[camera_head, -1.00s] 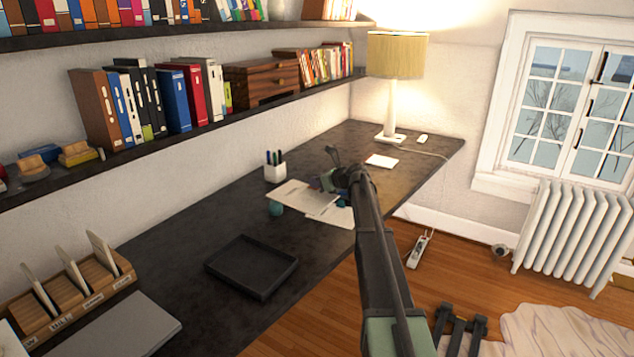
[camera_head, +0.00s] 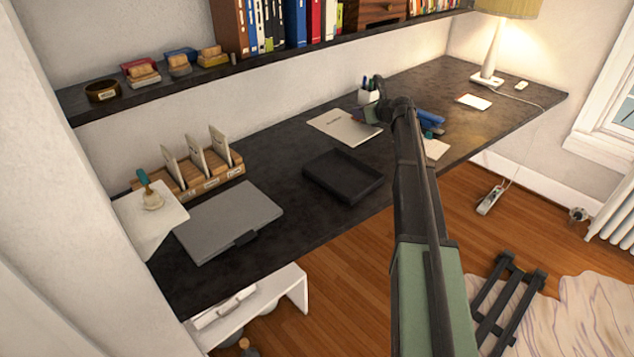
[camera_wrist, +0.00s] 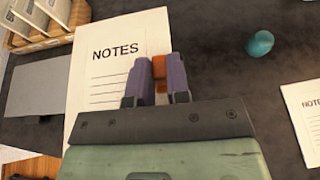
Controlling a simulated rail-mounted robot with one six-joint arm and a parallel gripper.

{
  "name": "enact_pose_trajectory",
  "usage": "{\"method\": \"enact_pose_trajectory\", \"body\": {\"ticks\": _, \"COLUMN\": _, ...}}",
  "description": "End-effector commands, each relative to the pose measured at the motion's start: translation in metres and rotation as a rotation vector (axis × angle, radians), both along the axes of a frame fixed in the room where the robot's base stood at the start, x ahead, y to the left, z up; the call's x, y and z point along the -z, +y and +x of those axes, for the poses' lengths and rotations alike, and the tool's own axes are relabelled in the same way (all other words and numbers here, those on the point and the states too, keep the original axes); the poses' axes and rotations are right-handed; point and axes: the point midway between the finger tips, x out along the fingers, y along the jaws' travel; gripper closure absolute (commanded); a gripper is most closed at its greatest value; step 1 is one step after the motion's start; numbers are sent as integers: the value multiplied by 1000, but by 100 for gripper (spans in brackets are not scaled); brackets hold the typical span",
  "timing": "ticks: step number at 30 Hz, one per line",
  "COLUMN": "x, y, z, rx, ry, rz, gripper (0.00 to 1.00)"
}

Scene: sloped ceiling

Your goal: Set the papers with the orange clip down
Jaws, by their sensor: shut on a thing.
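The papers with the orange clip show in the wrist view as a white sheet (camera_wrist: 95,75) headed "NOTES". The orange clip (camera_wrist: 160,67) is between the two purple-grey fingers of my gripper (camera_wrist: 157,88), which is shut on it. In the head view the sheet (camera_head: 342,126) extends left from my gripper (camera_head: 370,116), behind the black tray (camera_head: 345,176). It looks held over the desk, but the height is hard to tell. My arm hides part of the desk there.
On the desk (camera_head: 285,150) are a grey laptop (camera_head: 228,220), a wooden sorter (camera_head: 215,180), a pen cup (camera_head: 368,97), a blue object (camera_head: 430,117) and a lamp (camera_head: 488,55). Another notes sheet (camera_wrist: 307,118) and a teal object (camera_wrist: 260,43) lie to the right. A shelf (camera_head: 150,85) overhangs the back.

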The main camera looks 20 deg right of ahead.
Motion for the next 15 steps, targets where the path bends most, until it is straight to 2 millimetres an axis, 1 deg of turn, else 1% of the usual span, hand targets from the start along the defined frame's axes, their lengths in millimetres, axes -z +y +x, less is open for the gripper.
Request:
{"method": "enact_pose_trajectory", "body": {"ticks": 2, "x": 0, "y": -1, "z": 0, "rx": 6, "ry": -1, "rz": 1, "gripper": 100}}
{"method": "enact_pose_trajectory", "body": {"ticks": 4, "x": 5, "y": -1, "z": 0, "rx": 6, "ry": 0, "rz": 2, "gripper": 100}}
{"method": "enact_pose_trajectory", "body": {"ticks": 5, "x": 10, "y": -1, "z": 0, "rx": 5, "ry": 0, "rz": 2, "gripper": 100}}
{"method": "enact_pose_trajectory", "body": {"ticks": 7, "x": 26, "y": -1, "z": 0, "rx": 5, "ry": 0, "rz": 2, "gripper": 100}}
{"method": "enact_pose_trajectory", "body": {"ticks": 8, "x": 35, "y": -1, "z": 0, "rx": 5, "ry": 0, "rz": 2, "gripper": 100}}
{"method": "enact_pose_trajectory", "body": {"ticks": 15, "x": 120, "y": -1, "z": 1, "rx": 4, "ry": 1, "rz": 1, "gripper": 100}}
